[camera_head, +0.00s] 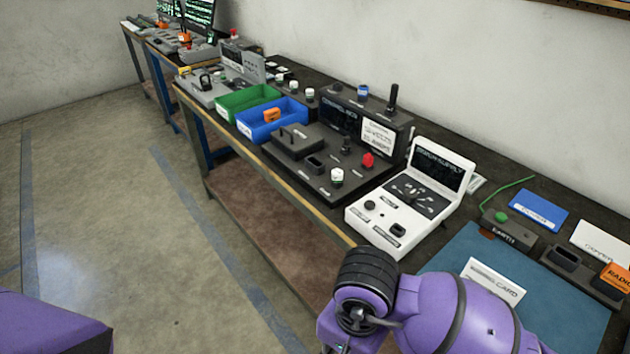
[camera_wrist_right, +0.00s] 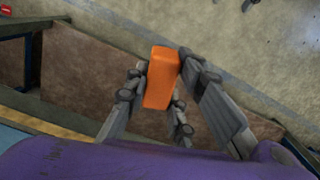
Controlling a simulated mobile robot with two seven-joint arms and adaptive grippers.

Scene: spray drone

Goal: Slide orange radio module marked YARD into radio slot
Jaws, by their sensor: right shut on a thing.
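An orange block (camera_wrist_right: 162,77), the radio module by its colour, is held between the fingers of my right gripper (camera_wrist_right: 160,85) in the right wrist view. No marking is readable on it. The wrist view shows the lower shelf and floor beyond it. In the head view my right arm spans the bottom, and its gripper and the block are not visible. An orange RADIO label (camera_head: 618,278) shows at the right edge, beside dark blocks with openings (camera_head: 567,257); the radio slot itself is not clearly visible. My left gripper is not in view.
A white bench supply (camera_head: 412,200) stands near the table edge. A blue mat (camera_head: 520,285) carries a white card (camera_head: 494,282). A blue bin (camera_head: 272,125) holds another orange piece (camera_head: 272,114). A green bin (camera_head: 248,99) and dark control units stand farther left.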

